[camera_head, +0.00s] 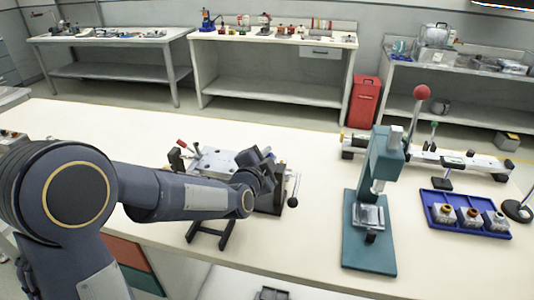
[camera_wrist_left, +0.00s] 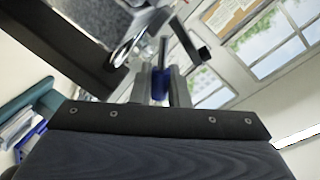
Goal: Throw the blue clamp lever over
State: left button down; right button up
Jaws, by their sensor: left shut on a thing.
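The blue clamp lever shows in the left wrist view as a blue grip (camera_wrist_left: 160,84) on a thin dark rod, between the two grey fingers. My left gripper (camera_wrist_left: 161,88) is shut on this blue grip. In the head view my left gripper (camera_head: 264,168) is at the right end of a grey metal clamping fixture (camera_head: 212,161) on the white table, and it hides the blue lever there. My right gripper is in neither view.
A red-tipped lever (camera_head: 182,145) is at the fixture's left, and a ball-ended handle (camera_head: 293,201) hangs at its right. A teal press (camera_head: 368,240) stands to the right, with a blue tray (camera_head: 440,222) of parts beyond it. Table between fixture and press is clear.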

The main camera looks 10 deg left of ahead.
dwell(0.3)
pick_arm(q)
jog(key=c, duration=1.5)
grip_release()
jog(key=shift+o, duration=0.2)
jog(key=v, duration=0.7)
jog(key=shift+s, duration=0.45)
